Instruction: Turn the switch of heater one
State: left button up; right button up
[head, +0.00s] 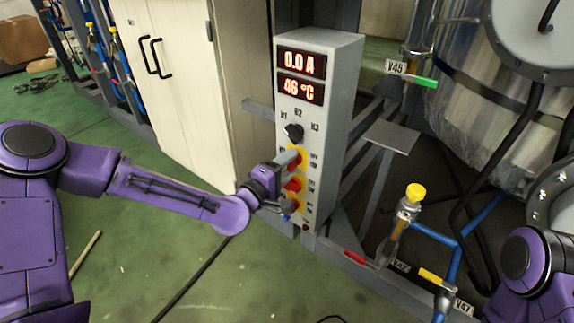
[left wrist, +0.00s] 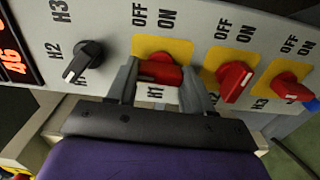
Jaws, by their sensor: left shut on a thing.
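The grey control box (head: 333,110) stands in the middle of the head view, with red displays reading 0.0 A and 46 °C. Its front carries a column of red switches on yellow plates. The red switch marked H1 (left wrist: 160,72) is between the two grey fingers of my left gripper (left wrist: 158,85) in the left wrist view. My left gripper (head: 290,164) is shut on it, and the fingers partly cover it. Whether its handle points to OFF or ON is hard to tell. My right gripper is out of view.
Red switches H2 (left wrist: 232,82) and H3 (left wrist: 288,90) sit close beside the gripper. A black selector knob (left wrist: 84,62) is on the other side. A white cabinet (head: 175,75) stands left of the box. Pipes with a yellow-capped valve (head: 415,193) are to the right.

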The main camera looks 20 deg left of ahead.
pick_arm(q)
jog(key=shift+n, duration=0.3)
dwell(0.4)
jog(key=o, duration=1)
jog(key=shift+o, duration=0.2)
jog(key=p+v, duration=0.2)
jog(key=v, duration=0.8)
jog(key=shift+s, duration=0.25)
jog(key=shift+a, duration=0.1)
